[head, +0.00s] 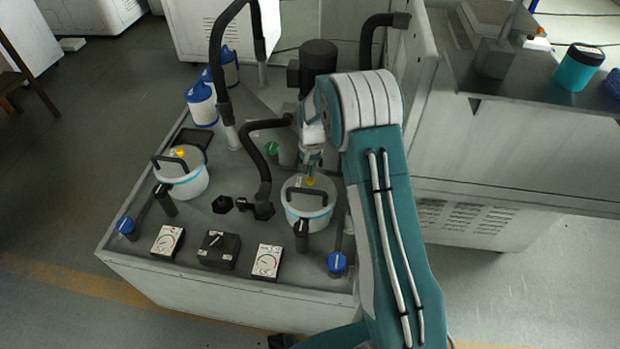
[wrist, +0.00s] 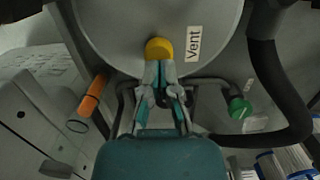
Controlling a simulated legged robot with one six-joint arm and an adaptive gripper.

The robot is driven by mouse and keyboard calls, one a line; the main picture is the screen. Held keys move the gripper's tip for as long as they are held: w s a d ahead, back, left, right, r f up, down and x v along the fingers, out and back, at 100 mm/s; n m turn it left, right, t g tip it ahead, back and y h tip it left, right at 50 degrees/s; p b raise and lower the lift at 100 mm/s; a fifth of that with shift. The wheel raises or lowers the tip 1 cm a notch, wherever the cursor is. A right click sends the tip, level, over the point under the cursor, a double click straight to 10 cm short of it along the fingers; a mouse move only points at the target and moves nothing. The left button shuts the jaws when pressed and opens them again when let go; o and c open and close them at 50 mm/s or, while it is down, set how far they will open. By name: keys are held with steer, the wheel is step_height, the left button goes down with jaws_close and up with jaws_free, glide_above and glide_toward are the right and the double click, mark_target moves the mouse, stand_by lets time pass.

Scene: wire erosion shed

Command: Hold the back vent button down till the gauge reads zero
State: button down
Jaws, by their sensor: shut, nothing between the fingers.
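Two white round filter housings with black handles stand on the grey unit, one at left (head: 181,180) and one at right (head: 307,212). Each has a yellow vent button on its lid, the left one (head: 180,152) and the right one (head: 310,181). My gripper (head: 312,168) is shut and empty, just above the right button. In the wrist view its closed tips (wrist: 160,64) meet the edge of the yellow button (wrist: 158,48), beside a "Vent" label (wrist: 193,43). I cannot tell whether it is pressed. The left gauge (head: 167,241) and right gauge (head: 267,261) are too small to read.
A black box with a knob (head: 218,249) sits between the gauges. A green knob (wrist: 239,107) and an orange cylinder (wrist: 93,93) show in the wrist view.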

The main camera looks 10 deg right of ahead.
steer(key=shift+d+f, duration=0.1)
steer(key=shift+f, duration=0.05)
steer(key=shift+f, duration=0.45)
steer(key=shift+w+d+r, duration=0.25)
steer(key=shift+w, duration=0.45)
steer(key=shift+w+d+r, duration=0.2)
steer(key=shift+w+r, duration=0.05)
steer(key=shift+w, duration=0.45)
steer(key=shift+r, duration=0.15)
step_height(320, 180, up, 12)
steer(key=w, duration=0.1)
steer(key=shift+d+f, duration=0.2)
steer(key=shift+d, duration=0.05)
steer(key=shift+w, duration=0.1)
